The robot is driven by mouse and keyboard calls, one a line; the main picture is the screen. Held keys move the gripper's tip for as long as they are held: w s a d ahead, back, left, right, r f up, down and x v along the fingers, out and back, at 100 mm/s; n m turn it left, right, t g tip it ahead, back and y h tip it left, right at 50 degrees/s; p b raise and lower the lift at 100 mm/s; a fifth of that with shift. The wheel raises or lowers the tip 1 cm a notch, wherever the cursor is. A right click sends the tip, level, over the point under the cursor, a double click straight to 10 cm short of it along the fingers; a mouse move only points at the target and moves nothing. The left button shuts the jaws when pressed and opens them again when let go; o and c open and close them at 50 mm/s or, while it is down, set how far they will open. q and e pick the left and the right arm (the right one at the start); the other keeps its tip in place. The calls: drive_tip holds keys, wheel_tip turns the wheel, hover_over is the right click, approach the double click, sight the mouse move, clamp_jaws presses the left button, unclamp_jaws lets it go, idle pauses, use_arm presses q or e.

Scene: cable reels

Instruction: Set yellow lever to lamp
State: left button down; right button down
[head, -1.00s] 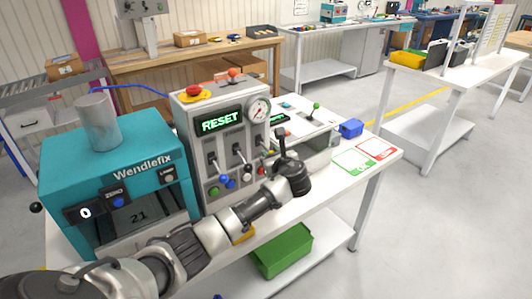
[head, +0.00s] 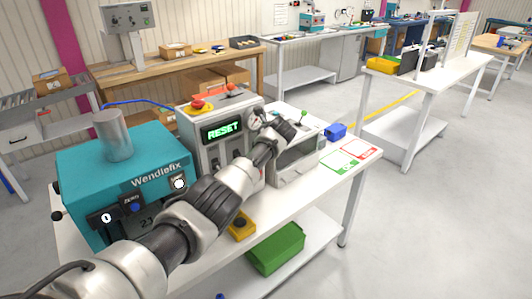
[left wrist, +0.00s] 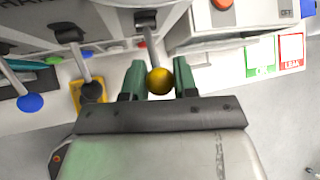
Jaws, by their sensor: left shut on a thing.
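The yellow lever's ball knob (left wrist: 160,81) sits between the two green fingers of my left gripper (left wrist: 160,72) in the left wrist view. The gripper is shut on it. The lever's thin rod runs up from the knob to a dark mount on the grey control panel. In the head view my left arm crosses in front of the panel (head: 206,150) and hides the lever and its labels. The panel's display (head: 222,130) reads RESET in green. My right gripper is not in view.
Neighbouring levers with a black knob (left wrist: 95,88) and a blue knob (left wrist: 30,102) hang left of the gripper. A teal Wendlefix machine (head: 125,165) stands left of the panel. A yellow box (head: 241,228) and green and red cards (head: 337,162) lie on the white bench.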

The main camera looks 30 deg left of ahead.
use_arm(q)
drive_tip(key=shift+r, duration=0.15)
idle(0.4)
drive_tip(key=c, duration=0.9)
unclamp_jaws()
drive_tip(key=shift+a, duration=0.1)
drive_tip(key=shift+o, duration=0.2)
drive_tip(key=shift+s+d+r+p, duration=0.25)
drive_tip(key=shift+d+r+p, duration=0.15)
drive_tip(key=shift+r, duration=0.15)
drive_tip(key=v, duration=0.9)
drive_tip(key=shift+b, duration=0.3)
drive_tip(key=shift+s+r, duration=0.1)
